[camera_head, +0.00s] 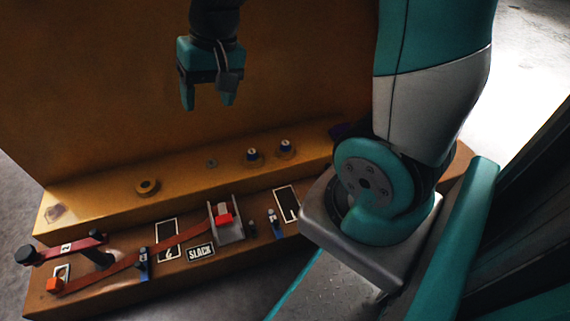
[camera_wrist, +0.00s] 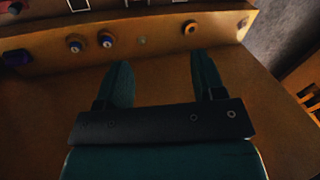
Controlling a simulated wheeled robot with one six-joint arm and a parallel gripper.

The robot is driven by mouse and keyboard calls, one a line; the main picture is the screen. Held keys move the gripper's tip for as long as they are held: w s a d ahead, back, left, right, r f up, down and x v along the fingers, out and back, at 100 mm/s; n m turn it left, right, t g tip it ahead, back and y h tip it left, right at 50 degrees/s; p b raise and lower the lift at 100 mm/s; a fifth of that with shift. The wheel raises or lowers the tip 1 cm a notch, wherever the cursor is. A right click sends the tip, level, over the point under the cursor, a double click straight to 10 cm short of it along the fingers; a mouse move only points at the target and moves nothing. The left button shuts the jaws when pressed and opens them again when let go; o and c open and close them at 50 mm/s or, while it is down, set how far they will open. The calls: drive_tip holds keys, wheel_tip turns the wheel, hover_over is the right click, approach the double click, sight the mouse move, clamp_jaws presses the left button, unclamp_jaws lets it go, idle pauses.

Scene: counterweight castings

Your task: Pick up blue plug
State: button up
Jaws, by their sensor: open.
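Two blue plugs with pale numbered tops sit upright in rings on the yellow ledge, the left one (camera_head: 253,155) and the right one (camera_head: 285,148). In the wrist view they appear at the upper left, one plug (camera_wrist: 75,44) beside the other (camera_wrist: 106,40). Their numbers are too small to read surely. My gripper (camera_head: 207,104) is open and empty, above the ledge and to the left of both plugs in the head view. In the wrist view its fingers (camera_wrist: 161,62) point toward the ledge, apart from the plugs.
An empty-looking ring (camera_head: 148,187) sits on the ledge at left. The lower step holds a red strap (camera_head: 125,262), a SLACK label (camera_head: 200,252), a grey bracket (camera_head: 229,235) and small blue pegs (camera_head: 144,266). A tall yellow wall (camera_head: 110,90) stands behind.

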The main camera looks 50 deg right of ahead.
drive_tip(key=w+d+f+m+b, duration=0.4)
drive_tip(key=d+f+m+b, duration=0.35)
drive_tip(key=d+f, duration=0.6)
drive_tip(key=s+d+f+m+t, duration=0.1)
drive_tip(key=d+f+m, duration=0.3)
drive_tip(key=d+m, duration=0.5)
drive_tip(key=s+d+f+m, duration=0.1)
drive_tip(key=d+f+m, duration=0.5)
drive_tip(key=d, duration=0.5)
drive_tip(key=b, duration=0.7)
hover_over(285, 143)
drive_tip(key=s+d, duration=0.2)
drive_tip(key=shift+m+t+y, duration=0.3)
drive_tip(key=shift+m+y, duration=0.1)
drive_tip(key=shift+m, duration=0.05)
wheel_tip(285, 143, down, 9)
drive_tip(key=shift+w+f, duration=0.1)
drive_tip(key=shift+w, duration=0.05)
drive_tip(key=b+x, duration=0.4)
drive_tip(key=x, duration=0.1)
drive_tip(key=shift+w+a+f+b, duration=0.2)
drive_tip(key=shift+f+b, duration=0.1)
drive_tip(key=shift+b, duration=0.1)
drive_tip(key=shift+r, duration=0.1)
drive_tip(key=shift+c, duration=0.3)
drive_tip(key=c, duration=0.9)
